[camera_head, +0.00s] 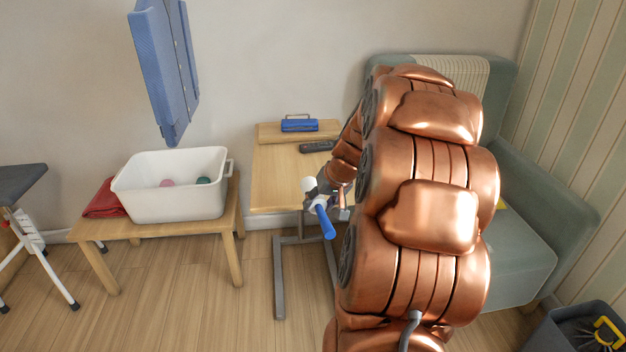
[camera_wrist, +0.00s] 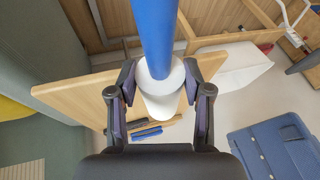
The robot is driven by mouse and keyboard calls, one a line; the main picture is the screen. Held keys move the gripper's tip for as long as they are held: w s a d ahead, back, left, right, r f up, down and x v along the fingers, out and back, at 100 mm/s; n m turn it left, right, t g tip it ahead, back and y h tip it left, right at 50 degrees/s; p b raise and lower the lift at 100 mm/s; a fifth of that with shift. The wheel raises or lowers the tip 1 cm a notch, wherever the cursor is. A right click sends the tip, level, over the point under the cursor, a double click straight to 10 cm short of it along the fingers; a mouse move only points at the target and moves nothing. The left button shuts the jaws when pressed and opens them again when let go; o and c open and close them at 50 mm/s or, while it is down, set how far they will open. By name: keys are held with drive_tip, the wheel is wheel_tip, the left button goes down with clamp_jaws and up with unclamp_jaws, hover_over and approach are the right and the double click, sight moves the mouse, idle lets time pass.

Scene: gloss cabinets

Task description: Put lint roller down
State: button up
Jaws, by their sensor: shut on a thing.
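The lint roller has a blue handle (camera_head: 325,222) and a white roll (camera_head: 309,184). My gripper (camera_head: 320,201) is shut on it and holds it in the air at the front edge of the small wooden side table (camera_head: 272,182). In the wrist view the lint roller (camera_wrist: 155,35) runs between the two fingers of my gripper (camera_wrist: 158,88), with its handle toward the top. The side table (camera_wrist: 72,95) shows beyond it. My arm hides the table's right part in the head view.
A dark remote-like object (camera_head: 317,146) and a blue object (camera_head: 299,125) lie toward the table's back. The table's left part is bare. A white bin (camera_head: 180,205) stands on a bench at left. A green armchair (camera_head: 520,240) is at right.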

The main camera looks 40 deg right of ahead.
drive_tip(key=s+d+r+m+p, duration=0.1)
drive_tip(key=s+d, duration=0.4)
drive_tip(key=shift+h, duration=0.3)
drive_tip(key=w+d, duration=0.1)
drive_tip(key=w, duration=0.4)
drive_tip(key=w+d+f, duration=0.1)
drive_tip(key=w, duration=0.4)
drive_tip(key=w+d+p, duration=0.1)
drive_tip(key=w+d, duration=0.1)
drive_tip(key=w, duration=0.3)
drive_tip(key=shift+w+d+f, duration=0.1)
drive_tip(key=shift+w+f, duration=0.05)
drive_tip(key=shift+f, duration=1.75)
drive_tip(key=shift+f, duration=0.2)
drive_tip(key=o, duration=1.2)
drive_tip(key=shift+r, duration=0.1)
